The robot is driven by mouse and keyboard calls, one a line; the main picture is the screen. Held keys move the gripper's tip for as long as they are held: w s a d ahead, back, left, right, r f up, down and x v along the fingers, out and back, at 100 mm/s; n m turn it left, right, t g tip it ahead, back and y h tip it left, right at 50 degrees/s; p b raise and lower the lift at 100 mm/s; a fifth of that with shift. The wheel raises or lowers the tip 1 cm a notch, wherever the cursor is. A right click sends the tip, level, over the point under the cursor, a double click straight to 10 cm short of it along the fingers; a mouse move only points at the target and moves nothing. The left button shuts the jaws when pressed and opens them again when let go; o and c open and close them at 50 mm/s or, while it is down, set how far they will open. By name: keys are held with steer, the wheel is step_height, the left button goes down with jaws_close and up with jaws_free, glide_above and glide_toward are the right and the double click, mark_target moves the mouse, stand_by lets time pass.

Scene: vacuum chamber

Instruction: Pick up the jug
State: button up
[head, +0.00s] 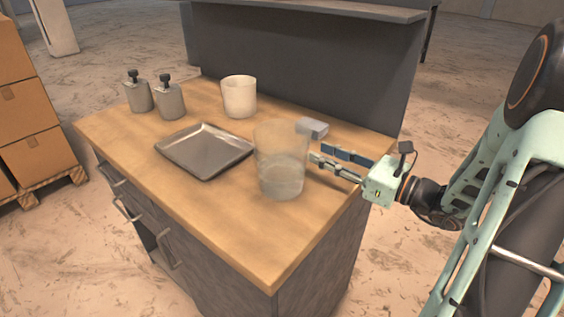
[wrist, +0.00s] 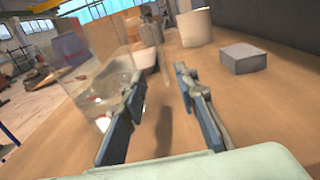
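The jug (head: 281,170) is a clear, see-through vessel with some liquid in its lower part. It stands upright on the wooden worktop near the right edge. In the wrist view the jug (wrist: 88,85) is at the left, partly behind the left finger. My gripper (head: 316,163) is just right of the jug in the head view, its fingers pointing left toward it. In the wrist view my gripper (wrist: 158,73) is open, with bare worktop between the fingers. The jug appears outside the left finger; I cannot tell whether they touch.
A grey block (head: 312,127) lies behind the jug, near my gripper. A metal tray (head: 205,151) lies left of the jug. A beige cup (head: 239,97) and two grey bottles (head: 170,101) stand farther back. A dark panel (head: 300,62) rises behind the worktop (head: 262,240); its front is clear.

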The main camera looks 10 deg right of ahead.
steer(key=shift+d+b+x, duration=0.2)
steer(key=shift+b+x, duration=0.45)
steer(key=shift+x, duration=2.4)
steer(key=shift+w+r, duration=0.1)
steer(key=shift+w, duration=0.05)
jaws_close()
